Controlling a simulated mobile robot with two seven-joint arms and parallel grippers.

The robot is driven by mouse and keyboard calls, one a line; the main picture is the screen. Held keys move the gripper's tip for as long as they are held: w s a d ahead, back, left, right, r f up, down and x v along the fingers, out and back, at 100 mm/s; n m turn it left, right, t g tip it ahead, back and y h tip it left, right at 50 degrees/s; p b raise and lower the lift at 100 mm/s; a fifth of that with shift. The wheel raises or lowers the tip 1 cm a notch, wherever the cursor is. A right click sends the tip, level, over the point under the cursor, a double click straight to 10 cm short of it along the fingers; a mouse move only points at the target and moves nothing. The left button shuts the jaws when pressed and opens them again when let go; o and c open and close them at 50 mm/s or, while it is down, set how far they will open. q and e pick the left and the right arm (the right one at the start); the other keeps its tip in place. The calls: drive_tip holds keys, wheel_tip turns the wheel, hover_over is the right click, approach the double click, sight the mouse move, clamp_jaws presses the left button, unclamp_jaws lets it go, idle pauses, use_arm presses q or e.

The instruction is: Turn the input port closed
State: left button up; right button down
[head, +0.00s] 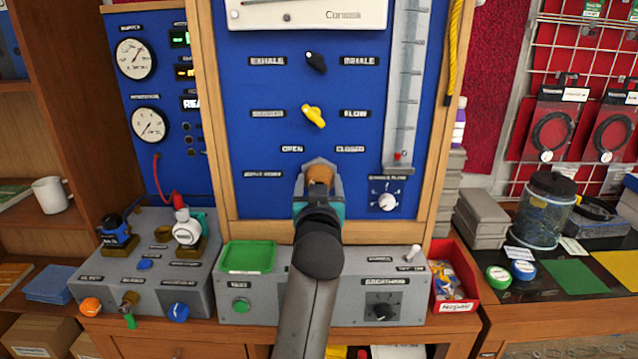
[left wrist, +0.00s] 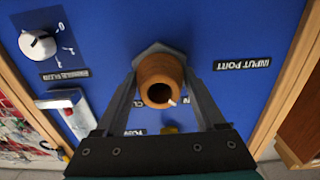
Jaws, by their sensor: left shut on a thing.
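The orange-brown input port knob (head: 320,174) sits on the blue panel (head: 235,150), below the OPEN label (head: 292,149) and the CLOSED label (head: 350,149). My left gripper (head: 319,182) reaches up from the bottom centre and is shut on this knob. In the left wrist view, where the lettering is upside down, the round knob (left wrist: 160,78) is between the two fingers (left wrist: 162,92). A pale mark shows at the lower right of its face. The INPUT PORT label (left wrist: 241,65) is to its right. The fingers partly hide the OPEN and CLOSED labels there. My right gripper is not in view.
Above the knob are a yellow selector (head: 313,116) and a black selector (head: 316,62). A white dial (head: 385,196) is close on the right, under a clear flow tube (head: 404,90). A grey console (head: 265,300) with a green tray (head: 248,257) juts out below.

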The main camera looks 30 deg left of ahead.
use_arm(q)
drive_tip(key=m+p, duration=0.3)
drive_tip(key=shift+r, duration=0.2)
drive_tip(key=m+p, duration=0.3)
drive_tip(key=m, duration=0.1)
drive_tip(key=shift+m+p, duration=0.3)
drive_tip(key=shift+m, duration=0.1)
drive_tip(key=m+p, duration=0.2)
drive_tip(key=m, duration=0.3)
drive_tip(key=shift+p, duration=0.4)
drive_tip(key=m+p, duration=0.2)
drive_tip(key=m, duration=0.3)
drive_tip(key=shift+f+m, duration=0.1)
drive_tip(key=shift+m, duration=0.2)
drive_tip(key=o, duration=1.3)
drive_tip(key=shift+o, duration=0.2)
